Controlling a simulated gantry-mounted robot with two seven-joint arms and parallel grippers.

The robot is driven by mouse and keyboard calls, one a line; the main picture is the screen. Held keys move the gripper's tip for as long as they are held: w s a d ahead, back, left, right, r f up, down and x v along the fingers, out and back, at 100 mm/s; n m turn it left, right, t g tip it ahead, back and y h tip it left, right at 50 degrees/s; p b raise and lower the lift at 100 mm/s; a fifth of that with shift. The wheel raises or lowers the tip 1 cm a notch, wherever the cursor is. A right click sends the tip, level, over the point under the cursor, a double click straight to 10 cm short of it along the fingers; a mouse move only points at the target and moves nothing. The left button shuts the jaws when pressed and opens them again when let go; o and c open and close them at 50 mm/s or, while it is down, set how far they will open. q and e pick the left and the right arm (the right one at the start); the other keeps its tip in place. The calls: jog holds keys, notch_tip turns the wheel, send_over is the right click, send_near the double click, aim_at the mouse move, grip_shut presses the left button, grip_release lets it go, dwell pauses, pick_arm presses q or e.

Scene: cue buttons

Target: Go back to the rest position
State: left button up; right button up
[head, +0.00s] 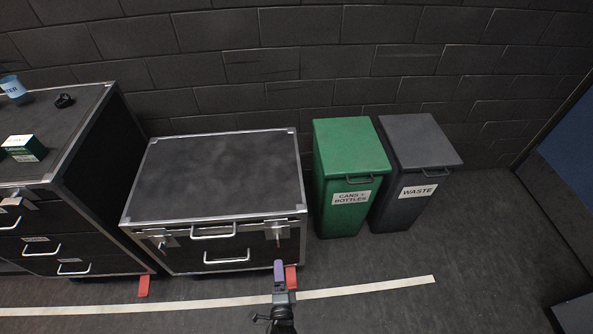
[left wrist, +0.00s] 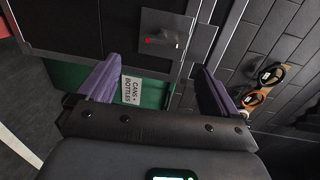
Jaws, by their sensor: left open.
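My left gripper (head: 279,272) stands in front of the low black case at the bottom middle of the head view, with purple fingers pointing away from me. In the left wrist view its two purple fingers (left wrist: 156,75) are spread wide apart, with nothing between them. Beyond them that view shows a metal latch (left wrist: 164,43) on a dark case and the green bin's label (left wrist: 131,90). My right gripper is not in view.
The low black case (head: 214,180) has a bare top. A taller drawer case (head: 75,130) at left bears a green box (head: 24,148) and a small dark item (head: 64,101). A green bin (head: 349,150) and a grey bin (head: 425,145) stand right. Floor at right is clear.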

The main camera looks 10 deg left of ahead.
pick_arm(q)
jog(key=s+a+f+g+p, duration=0.1)
jog(key=s+a+f+p, duration=0.15)
jog(key=s, duration=0.45)
jog(key=s+a+r+n+g+p, duration=0.3)
jog(key=s+a+r+n, duration=0.1)
jog(key=a, duration=0.3)
notch_tip(320, 180, up, 20)
jog(key=s+f+n+g+h+p, duration=0.1)
jog(key=s+n+g+h+p, duration=0.1)
jog(key=n+g+h+p, duration=0.25)
jog(key=s+d+r+n+g+h+b, duration=0.2)
jog(key=s+r+n+g, duration=0.1)
jog(key=s+r, duration=0.35)
notch_tip(320, 180, up, 37)
jog(key=p, duration=3.8)
notch_tip(320, 180, down, 67)
jog(key=b, duration=6.6)
jog(key=shift+s+a+r+n+g, duration=0.2)
jog(key=shift+s+a+n+g, duration=0.1)
jog(key=shift+s+n+g, duration=0.1)
